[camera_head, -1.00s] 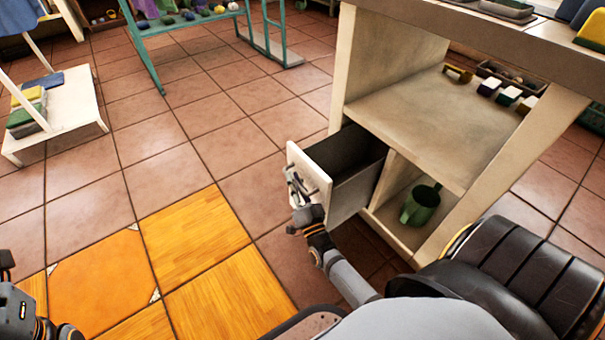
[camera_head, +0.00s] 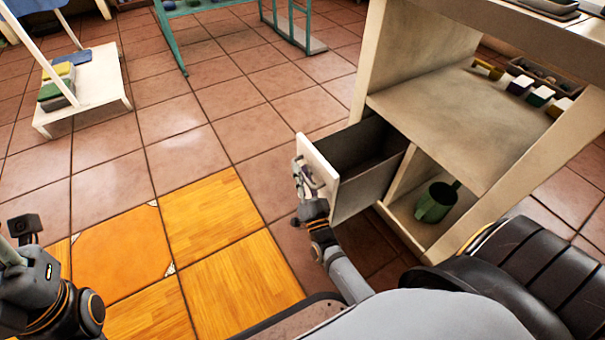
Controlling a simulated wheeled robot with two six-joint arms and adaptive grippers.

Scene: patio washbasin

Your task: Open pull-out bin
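The pull-out bin (camera_head: 362,190) is a grey box with a cream front panel (camera_head: 322,172). It stands well out of the lower left part of the cream washbasin cabinet (camera_head: 418,50), and its dark inside shows from above. My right gripper (camera_head: 306,182) is at the outer face of the front panel, with its fingers closed around the handle there. The fingers hide most of the handle. Part of my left arm shows at the lower left edge, well away from the bin; its fingertips cannot be made out.
Several small items lie on the shelf above. A low white stand (camera_head: 95,92) and a teal table frame (camera_head: 172,40) are at the back. The tiled floor left of the bin is clear.

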